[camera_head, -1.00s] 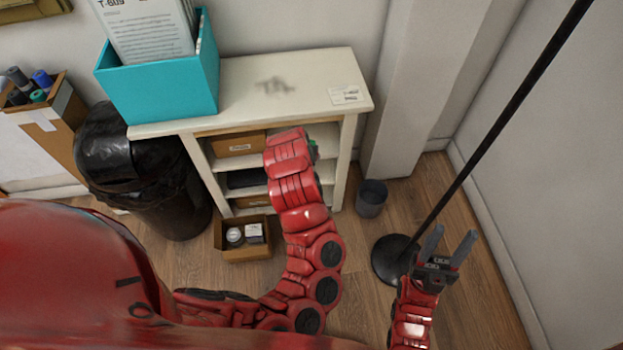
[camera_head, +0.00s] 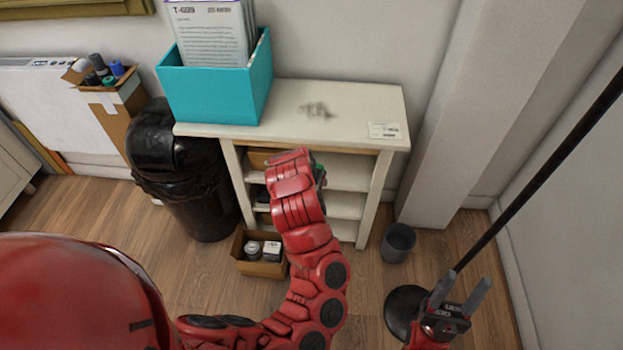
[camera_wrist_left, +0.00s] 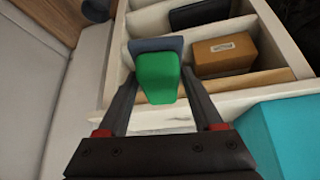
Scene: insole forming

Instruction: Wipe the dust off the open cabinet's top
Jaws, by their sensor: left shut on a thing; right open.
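The open cabinet (camera_head: 350,97) is cream-coloured with open shelves and stands against the wall. A grey dust smudge (camera_head: 318,110) lies on the middle of its top. My left gripper (camera_wrist_left: 158,82) is shut on a green-handled wiper (camera_wrist_left: 156,70) with a blue-grey head, seen in the left wrist view. In the head view my left arm hides most of that gripper, and only a bit of green shows in front of the shelves. My right gripper (camera_head: 461,294) is open and empty at the lower right, near a black pole.
A teal file box (camera_head: 215,92) with papers stands on the left of the top, and a label card (camera_head: 384,130) lies at its right. A black bin (camera_head: 190,170), a small box (camera_head: 262,268), a grey bucket (camera_head: 398,242) and the pole's base (camera_head: 402,310) stand on the floor.

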